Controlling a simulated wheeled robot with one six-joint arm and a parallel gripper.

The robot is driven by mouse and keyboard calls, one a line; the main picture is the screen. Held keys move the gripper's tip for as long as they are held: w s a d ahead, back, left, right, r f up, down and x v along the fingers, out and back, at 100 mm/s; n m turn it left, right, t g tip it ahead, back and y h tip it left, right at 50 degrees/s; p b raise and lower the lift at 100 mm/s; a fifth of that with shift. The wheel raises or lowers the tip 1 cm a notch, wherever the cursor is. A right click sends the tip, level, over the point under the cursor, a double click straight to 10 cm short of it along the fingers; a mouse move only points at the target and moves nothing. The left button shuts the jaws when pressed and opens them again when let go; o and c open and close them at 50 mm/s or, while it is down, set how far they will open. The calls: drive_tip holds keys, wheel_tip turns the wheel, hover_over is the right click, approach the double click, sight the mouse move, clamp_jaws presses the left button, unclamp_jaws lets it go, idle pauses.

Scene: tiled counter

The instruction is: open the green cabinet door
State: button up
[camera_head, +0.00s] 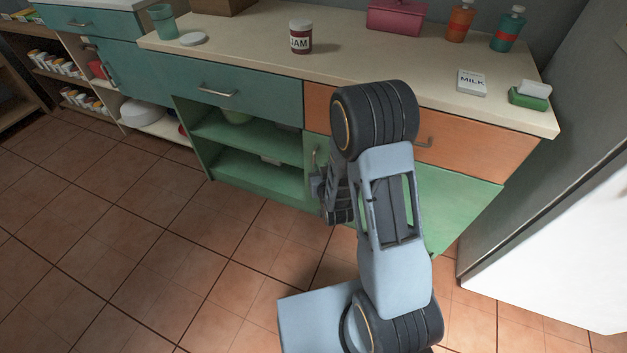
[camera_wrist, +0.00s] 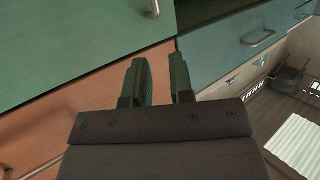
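The green cabinet door (camera_head: 462,190) is at the lower right of the counter, under the orange drawer, and looks shut. My arm hides its middle in the head view. Its metal handle (camera_head: 316,156) shows near the door's left edge. In the wrist view the green door (camera_wrist: 75,50) fills the upper left, with the handle (camera_wrist: 152,9) at the top edge. My gripper (camera_head: 328,193) is in front of the door's left edge, just below the handle in the head view. In the wrist view my gripper (camera_wrist: 158,75) has its two fingers apart, with nothing between them.
Open green shelves (camera_head: 250,150) lie left of the door. An orange drawer (camera_head: 475,145) is above it, and a teal drawer (camera_head: 225,88) is above the shelves. A white appliance (camera_head: 560,240) stands at the right. The tiled floor (camera_head: 130,240) at left is clear.

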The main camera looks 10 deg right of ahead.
wheel_tip(320, 180, down, 9)
drive_tip(key=s+t+b, duration=0.2)
drive_tip(key=t+b, duration=0.1)
drive_tip(key=b, duration=0.1)
drive_tip(key=w+b, duration=0.1)
drive_tip(key=w, duration=0.3)
drive_tip(key=w+b, duration=0.1)
drive_tip(key=w, duration=0.4)
drive_tip(key=w+b, duration=0.1)
drive_tip(key=w, duration=0.3)
drive_tip(key=shift+w+d+r, duration=0.15)
drive_tip(key=shift+d, duration=0.15)
drive_tip(key=shift+c, duration=0.3)
clamp_jaws()
